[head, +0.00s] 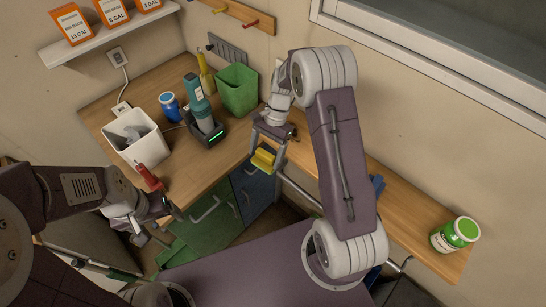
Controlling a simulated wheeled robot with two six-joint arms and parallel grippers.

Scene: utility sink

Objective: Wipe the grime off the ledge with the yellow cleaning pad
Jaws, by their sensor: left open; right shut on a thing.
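The yellow cleaning pad (264,158) is held in my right gripper (268,148), which is shut on it. The pad is in the air in front of the counter's right end, beside the near end of the wooden ledge. The narrow wooden ledge (405,218) runs along the wall to the lower right, and my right arm hides part of it. I cannot make out grime on the part that shows. My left gripper (172,218) is open at the left, near the counter's front edge and close to a red-handled tool (149,178).
A white bin (138,142), a blue jar (169,105), a teal bottle in a black dock (205,128) and a green bin (238,90) crowd the counter. Green and blue cabinets lie below the counter.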

